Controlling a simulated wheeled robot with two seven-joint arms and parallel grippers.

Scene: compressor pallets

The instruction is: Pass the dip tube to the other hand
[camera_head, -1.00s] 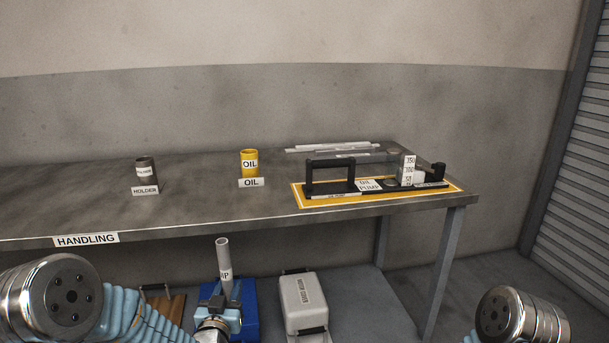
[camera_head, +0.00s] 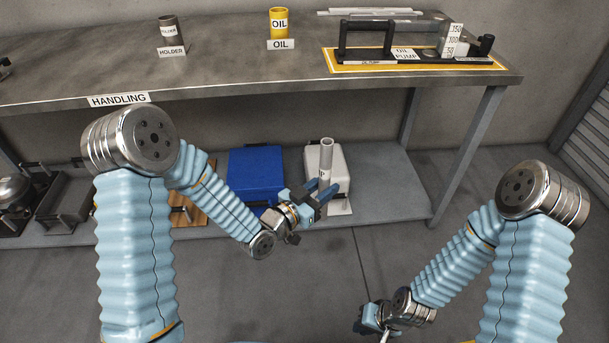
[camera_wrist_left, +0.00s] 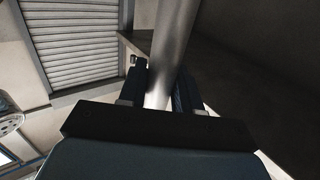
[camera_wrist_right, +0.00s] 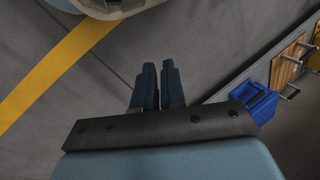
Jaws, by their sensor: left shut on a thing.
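The dip tube (camera_head: 326,155) is a grey tube standing about upright in my left gripper (camera_head: 318,193), in front of the lower shelf. In the left wrist view the tube (camera_wrist_left: 174,45) runs between the two dark fingers of my left gripper (camera_wrist_left: 165,90), which are shut on it. The fingers hide part of its lower portion. My right gripper (camera_head: 368,326) is low at the bottom of the head view, apart from the tube and below and to the right of my left gripper. In the right wrist view its fingers (camera_wrist_right: 160,85) are close together with nothing between them.
The table (camera_head: 220,75) carries a dark holder cup (camera_head: 168,28), a yellow oil cup (camera_head: 279,22) and an oil pump (camera_head: 400,53) on a yellow-edged mat. On the lower shelf (camera_head: 385,180) are a blue case (camera_head: 255,172) and a light grey case (camera_head: 342,170). Open floor lies between my arms.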

